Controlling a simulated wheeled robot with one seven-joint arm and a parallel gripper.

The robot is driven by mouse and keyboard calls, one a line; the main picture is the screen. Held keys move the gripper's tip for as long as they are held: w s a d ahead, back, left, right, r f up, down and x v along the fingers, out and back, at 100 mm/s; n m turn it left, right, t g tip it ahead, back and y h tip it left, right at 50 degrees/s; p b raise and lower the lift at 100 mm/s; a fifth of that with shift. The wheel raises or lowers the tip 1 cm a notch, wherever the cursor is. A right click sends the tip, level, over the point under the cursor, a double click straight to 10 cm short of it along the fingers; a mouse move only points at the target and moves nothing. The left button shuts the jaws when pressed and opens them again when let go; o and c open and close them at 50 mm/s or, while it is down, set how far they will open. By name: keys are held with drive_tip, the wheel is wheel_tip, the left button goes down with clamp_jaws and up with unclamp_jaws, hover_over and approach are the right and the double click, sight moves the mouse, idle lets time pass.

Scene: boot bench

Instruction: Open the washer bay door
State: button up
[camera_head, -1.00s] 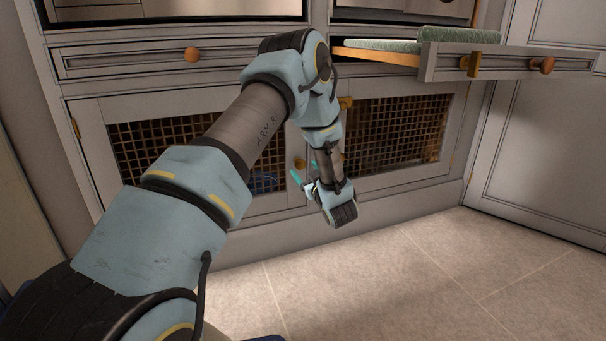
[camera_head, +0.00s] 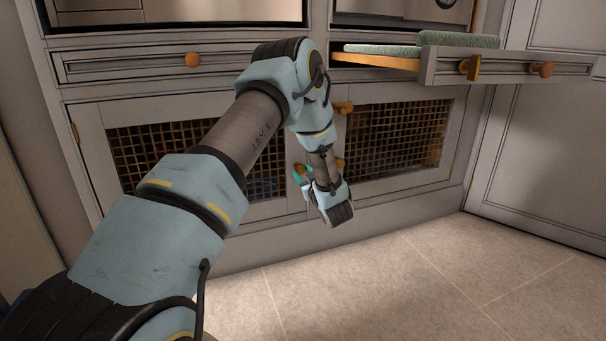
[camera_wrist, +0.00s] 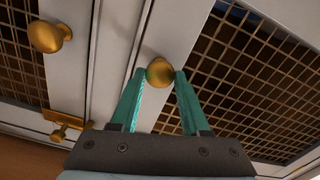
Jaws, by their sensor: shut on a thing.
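Two pale lower doors with brass mesh panels stand side by side, the left mesh door (camera_head: 95,135) and the right mesh door (camera_head: 460,115). No label shows which is the washer bay door. Both look closed. My gripper (camera_head: 302,174) is at the inner edge of the left door. In the wrist view, its teal fingers are shut on a round brass knob (camera_wrist: 160,72), one on each side. That view appears turned over, so the left door's mesh lies at its right. The right door's knob (camera_wrist: 48,37) is free there.
An open drawer (camera_head: 500,66) juts out above the right door, with a green cushioned piece (camera_head: 458,40) over it. A closed drawer (camera_head: 120,63) is above the left door. The tiled floor (camera_head: 400,270) in front is clear.

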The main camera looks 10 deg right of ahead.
clamp_jaws()
idle(0.8)
